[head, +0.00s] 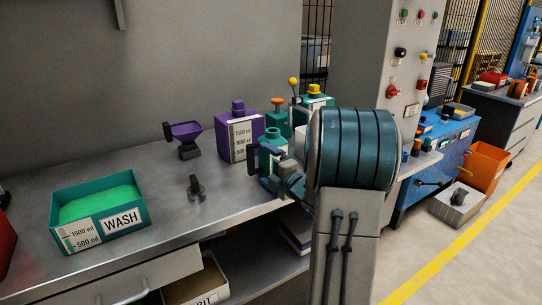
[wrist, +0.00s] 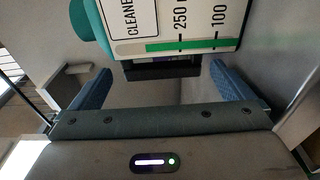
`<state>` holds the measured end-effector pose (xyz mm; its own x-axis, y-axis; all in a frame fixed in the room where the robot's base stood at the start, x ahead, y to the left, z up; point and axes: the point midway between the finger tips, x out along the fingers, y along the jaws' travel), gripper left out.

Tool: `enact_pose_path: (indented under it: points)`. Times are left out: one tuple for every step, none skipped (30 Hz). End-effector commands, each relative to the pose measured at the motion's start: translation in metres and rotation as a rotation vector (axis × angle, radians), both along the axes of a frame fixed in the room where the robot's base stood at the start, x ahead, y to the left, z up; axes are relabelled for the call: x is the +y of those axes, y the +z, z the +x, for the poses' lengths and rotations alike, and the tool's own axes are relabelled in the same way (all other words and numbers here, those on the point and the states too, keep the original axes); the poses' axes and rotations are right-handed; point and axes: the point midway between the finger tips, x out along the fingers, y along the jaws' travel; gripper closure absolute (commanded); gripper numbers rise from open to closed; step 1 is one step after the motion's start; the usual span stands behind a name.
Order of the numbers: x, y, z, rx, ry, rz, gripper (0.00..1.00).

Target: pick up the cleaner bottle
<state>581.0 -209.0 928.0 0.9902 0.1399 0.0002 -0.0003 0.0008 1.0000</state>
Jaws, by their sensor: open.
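The cleaner bottle (wrist: 190,28) fills the top of the wrist view, with a white label reading "CLEANE", 250 and 100, a green level bar and a teal cap (wrist: 88,22). It appears lying sideways in that picture. A dark block (wrist: 165,69) shows just below its label. My gripper (wrist: 162,84) is open, its two blue fingers wide apart; the label lies beyond the fingertips, and nothing is visibly clamped. In the head view, a teal bottle (head: 276,141), probably the cleaner, stands on the bench, partly hidden by my gripper (head: 268,165).
A purple jug (head: 240,137) and other teal containers stand close behind the bottle. A purple funnel (head: 186,133), a small dark peg (head: 196,188) and a teal WASH tray (head: 98,213) are on the steel bench (head: 165,220). An open shelf lies below the bench edge.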

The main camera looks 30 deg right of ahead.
Motion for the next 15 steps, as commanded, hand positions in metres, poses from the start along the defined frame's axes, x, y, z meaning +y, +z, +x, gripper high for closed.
enact_pose_path:
  points:
    - [0.0,0.0,0.004,0.0,0.0,0.0,0.0]
    - [0.001,0.0,0.005,0.0,0.0,0.0,0.0]
    - [0.001,0.0,0.007,0.0,0.0,0.001,0.0]
    - [0.001,0.0,0.009,0.001,-0.001,0.001,0.0]
    - [0.002,0.0,0.012,0.001,0.0,0.001,0.0]
    - [0.002,0.0,0.017,0.0,0.0,0.002,0.0]
    - [0.003,0.0,0.022,0.0,0.001,0.002,0.0]
    - [0.004,-0.001,0.027,0.0,0.001,0.002,0.0]
    - [0.005,-0.001,0.033,0.0,0.001,0.001,0.0]
    - [0.005,-0.001,0.038,0.0,0.001,0.002,0.0]
    - [0.006,-0.001,0.042,0.0,0.001,0.002,0.0]
    - [0.007,-0.001,0.048,-0.001,0.001,0.0,0.0]
    - [0.007,-0.001,0.05,0.0,0.001,0.0,0.0]
    - [0.007,-0.002,0.053,0.001,0.0,0.0,0.0]
    - [0.007,-0.002,0.055,0.001,0.0,0.001,0.0]
